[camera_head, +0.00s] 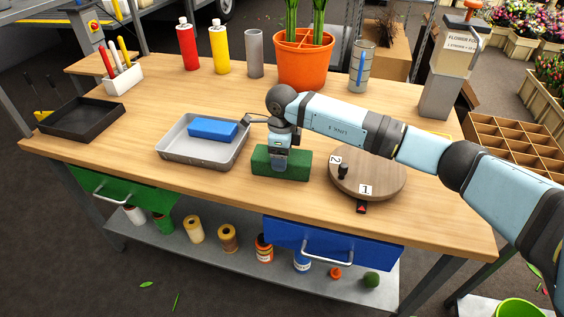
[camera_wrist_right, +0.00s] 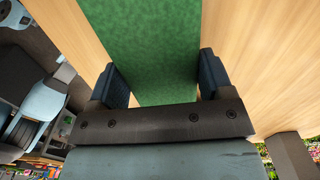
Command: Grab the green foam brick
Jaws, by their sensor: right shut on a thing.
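The green foam brick (camera_head: 297,165) lies on the wooden table near its front edge, between the grey tray and the round board. My right gripper (camera_head: 279,160) comes down on it from above, with its fingers around the brick's middle. In the right wrist view the green brick (camera_wrist_right: 145,40) runs between the two dark fingers of the right gripper (camera_wrist_right: 166,80), which is shut on it. The brick appears to rest on the table; whether it is lifted at all I cannot tell. My left gripper is not in view.
A grey tray (camera_head: 172,150) with a blue brick (camera_head: 213,129) stands just left. A round wooden board (camera_head: 385,180) with number tags is to the right. An orange pot (camera_head: 304,68), red bottle (camera_head: 187,45), yellow bottle (camera_head: 219,48) and grey cylinder (camera_head: 255,54) stand behind.

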